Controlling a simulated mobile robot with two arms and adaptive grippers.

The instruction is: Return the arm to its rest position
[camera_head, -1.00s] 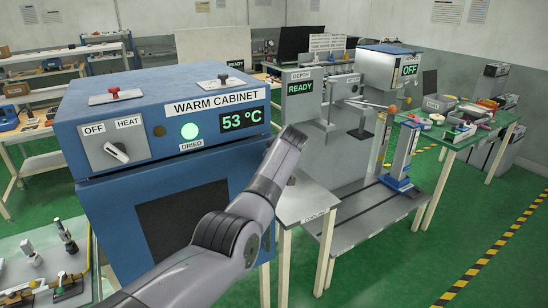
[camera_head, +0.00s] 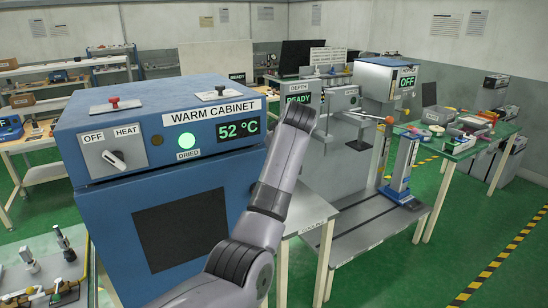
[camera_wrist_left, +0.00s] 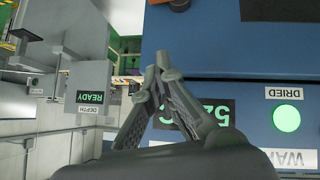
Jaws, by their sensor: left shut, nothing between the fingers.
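My left arm (camera_head: 262,215) rises from the bottom of the head view, in front of the right side of the blue warm cabinet (camera_head: 100,225). Its bent upper end hides part of the cabinet's edge and the bench behind. The left gripper does not show in the head view. In the left wrist view, which is upside down, my left gripper (camera_wrist_left: 165,75) is shut with its fingertips together and nothing between them. The cabinet's display (camera_wrist_left: 195,113) and green DRIED light (camera_wrist_left: 287,118) lie behind it. My right gripper is in neither view.
The cabinet display (camera_head: 238,129) reads 52 °C. A bench with the grey DEPTH machine (camera_head: 300,97), reading READY, and a machine reading OFF (camera_head: 407,81) stands right of the arm. A green table (camera_head: 452,150) with parts is further right. Green floor is open at the lower right.

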